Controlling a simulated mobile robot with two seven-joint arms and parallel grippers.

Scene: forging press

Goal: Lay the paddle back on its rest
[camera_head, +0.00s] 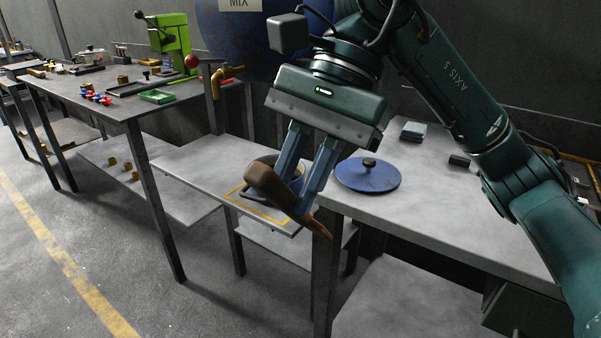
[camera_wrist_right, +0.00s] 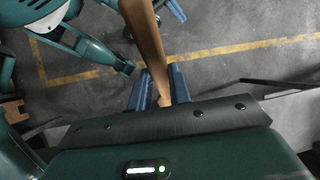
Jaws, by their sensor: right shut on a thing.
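The brown wooden paddle (camera_head: 272,188) is in my right gripper (camera_head: 291,196), held in the air in front of the work surfaces. In the head view its broad end points up and left, and its narrow end points down and right past the fingers. The fingers are shut on it. In the right wrist view the paddle (camera_wrist_right: 145,40) runs up from between the fingers (camera_wrist_right: 160,92), with the floor behind it. I cannot make out the paddle's rest.
Behind the paddle, a grey table (camera_head: 195,158) carries a yellow-outlined square and a dark round vessel, partly hidden. A blue lid (camera_head: 368,175) with a black knob lies on the right-hand table (camera_head: 430,215). A brass tap (camera_head: 226,73) is below a blue MIX drum (camera_head: 240,30).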

